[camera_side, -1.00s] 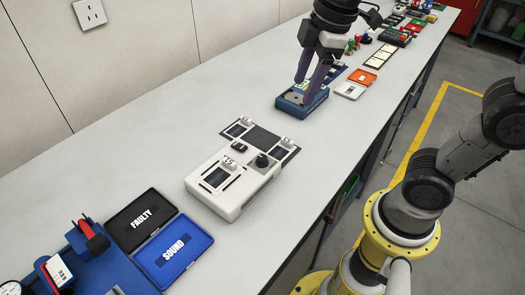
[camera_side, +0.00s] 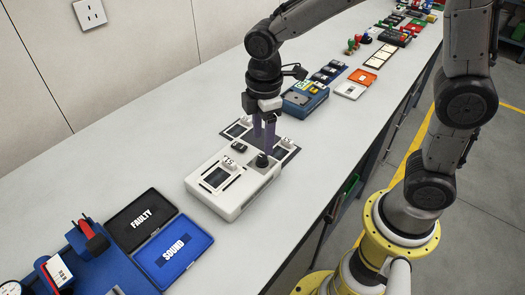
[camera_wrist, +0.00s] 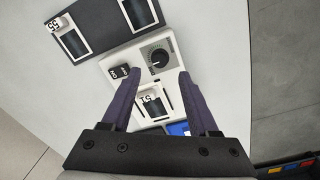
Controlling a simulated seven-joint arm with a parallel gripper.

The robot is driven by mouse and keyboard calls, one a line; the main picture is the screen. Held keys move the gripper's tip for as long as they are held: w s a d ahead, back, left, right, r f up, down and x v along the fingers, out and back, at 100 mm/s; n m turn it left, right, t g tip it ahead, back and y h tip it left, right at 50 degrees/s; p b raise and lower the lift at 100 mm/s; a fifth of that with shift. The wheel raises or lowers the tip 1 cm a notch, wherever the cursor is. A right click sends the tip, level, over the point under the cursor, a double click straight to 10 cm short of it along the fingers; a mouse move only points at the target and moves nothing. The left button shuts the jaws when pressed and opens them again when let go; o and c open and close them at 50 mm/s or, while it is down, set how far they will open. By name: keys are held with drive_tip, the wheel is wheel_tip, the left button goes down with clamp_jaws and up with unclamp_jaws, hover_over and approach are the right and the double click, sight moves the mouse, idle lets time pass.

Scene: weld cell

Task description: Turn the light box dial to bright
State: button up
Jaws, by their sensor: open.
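The light box (camera_side: 228,187) is a white box on the bench, with a dark dial (camera_side: 262,160) at its right end. In the wrist view the dial (camera_wrist: 158,58) is a round black knob on a grey plate, with a pale mark on it; its setting is too small to read. A black switch (camera_wrist: 119,72) sits beside it. My gripper (camera_side: 264,147) is above the far end of the box, close to the dial. Its two purple fingers (camera_wrist: 158,80) are apart with nothing between them. I cannot tell whether a finger touches the box.
A dark panel with framed films (camera_side: 283,146) lies behind the box. A blue device (camera_side: 305,98) and an orange case (camera_side: 361,77) stand farther back. The black FAULTY tray (camera_side: 140,220) and blue SOUND tray (camera_side: 174,248) lie at front left.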

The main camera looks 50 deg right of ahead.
sight(262, 158)
drive_tip(key=shift+w+d+f, duration=0.1)
drive_tip(key=shift+f, duration=2.65)
drive_tip(key=shift+c, duration=0.3)
clamp_jaws()
